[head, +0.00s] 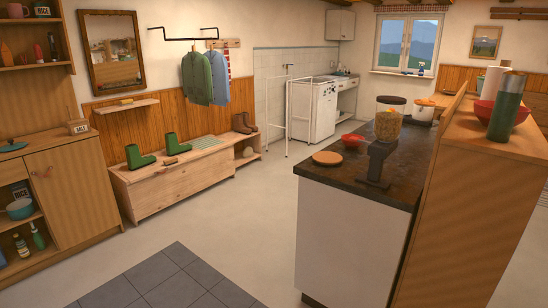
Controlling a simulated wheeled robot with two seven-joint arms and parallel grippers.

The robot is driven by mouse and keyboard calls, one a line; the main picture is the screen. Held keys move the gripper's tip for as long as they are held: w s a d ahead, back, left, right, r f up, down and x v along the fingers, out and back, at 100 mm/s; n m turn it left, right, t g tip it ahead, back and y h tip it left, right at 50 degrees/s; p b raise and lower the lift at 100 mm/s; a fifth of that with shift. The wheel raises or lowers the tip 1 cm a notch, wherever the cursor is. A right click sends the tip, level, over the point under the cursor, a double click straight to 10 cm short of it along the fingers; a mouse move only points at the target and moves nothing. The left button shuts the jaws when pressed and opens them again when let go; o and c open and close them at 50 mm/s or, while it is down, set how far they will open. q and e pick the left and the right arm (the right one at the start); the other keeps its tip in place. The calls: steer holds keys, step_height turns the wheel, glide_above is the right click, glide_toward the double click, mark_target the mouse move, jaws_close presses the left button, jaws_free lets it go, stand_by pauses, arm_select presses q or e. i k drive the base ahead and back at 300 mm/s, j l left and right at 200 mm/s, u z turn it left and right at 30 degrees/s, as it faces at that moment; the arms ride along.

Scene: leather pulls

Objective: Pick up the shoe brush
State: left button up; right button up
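A small brown object (170,161), which looks like the shoe brush, lies on top of the low wooden bench (160,189) by the left wall. Neither of my grippers shows in this view.
Brown boots (242,123) stand at the bench's right end, with coats (204,78) hanging above. A wooden cabinet (75,193) is at left and a dark-topped counter (358,164) at right. Open floor (240,215) and a grey tiled patch (165,280) lie between.

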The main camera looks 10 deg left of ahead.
mark_target(170, 162)
steer(key=i+j+u, duration=0.25)
steer(key=i+u, duration=0.6)
steer(key=i+l+u, duration=0.1)
steer(key=i+u, duration=0.35)
steer(key=i, duration=0.95)
steer(key=i+z, duration=0.15)
steer(key=i, duration=0.65)
steer(key=i+j, duration=0.2)
steer(key=i, duration=0.6)
steer(key=i+j+z, duration=0.25)
steer(key=i+j, duration=0.15)
steer(key=i, duration=0.25)
steer(key=i+j+z, duration=0.3)
steer(key=i+j, duration=0.2)
steer(key=i, duration=0.1)
